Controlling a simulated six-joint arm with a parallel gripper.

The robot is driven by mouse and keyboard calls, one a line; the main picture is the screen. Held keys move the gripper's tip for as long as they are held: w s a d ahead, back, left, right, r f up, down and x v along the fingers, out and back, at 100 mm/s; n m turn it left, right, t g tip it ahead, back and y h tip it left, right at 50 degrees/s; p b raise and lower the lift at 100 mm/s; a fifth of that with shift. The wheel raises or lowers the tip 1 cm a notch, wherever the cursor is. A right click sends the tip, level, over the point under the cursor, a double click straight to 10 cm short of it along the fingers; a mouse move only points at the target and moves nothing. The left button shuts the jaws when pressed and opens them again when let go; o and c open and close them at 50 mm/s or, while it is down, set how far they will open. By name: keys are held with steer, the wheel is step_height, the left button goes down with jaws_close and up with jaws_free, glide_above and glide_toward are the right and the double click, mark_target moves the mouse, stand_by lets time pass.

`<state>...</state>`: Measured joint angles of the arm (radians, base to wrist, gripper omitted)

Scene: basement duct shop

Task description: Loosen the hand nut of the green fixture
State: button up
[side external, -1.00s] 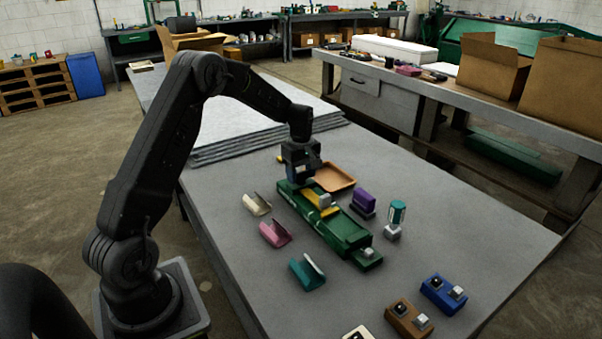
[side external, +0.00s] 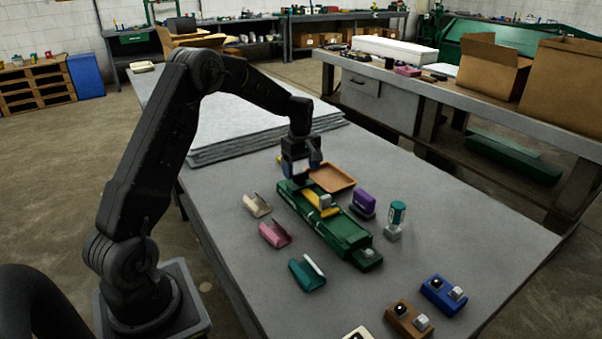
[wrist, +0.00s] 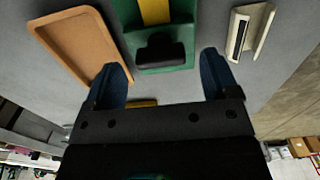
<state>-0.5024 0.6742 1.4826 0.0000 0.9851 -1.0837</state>
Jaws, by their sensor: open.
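The green fixture (side external: 345,233) lies lengthwise on the grey table, with a yellow strip (side external: 322,203) and a small grey block along its top. In the wrist view the end of the green fixture (wrist: 178,52) shows a dark rounded part (wrist: 160,50), which may be the hand nut; I cannot be sure. My gripper (side external: 301,178) is over the fixture's far end. In the wrist view my gripper (wrist: 166,85) is open, its two blue fingers apart on either side of that end, with nothing seen held between them.
An orange-brown tray (side external: 333,179) lies close beside the fixture's far end. A purple piece (side external: 363,204) and a teal-topped piece (side external: 396,218) stand to the right. Cream (side external: 257,205), pink (side external: 275,234) and teal (side external: 307,273) holders lie left.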

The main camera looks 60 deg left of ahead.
mark_target(301, 174)
step_height(301, 174, up, 12)
steer(key=shift+f, duration=0.15)
stand_by(0.3)
steer(key=s+d+r+m+t, duration=0.1)
steer(key=s+d+r+m, duration=0.4)
steer(key=d, duration=0.3)
steer(key=s+d+r+m+t, duration=0.2)
steer(key=s+d+r+m, duration=0.2)
steer(key=s+d, duration=0.3)
steer(key=s+d+f+m+t, duration=0.2)
steer(key=s+d+f+m, duration=0.2)
steer(key=s+d+m, duration=0.5)
steer(key=s+d, duration=0.1)
steer(key=s, duration=0.4)
steer(key=shift+t, duration=0.3)
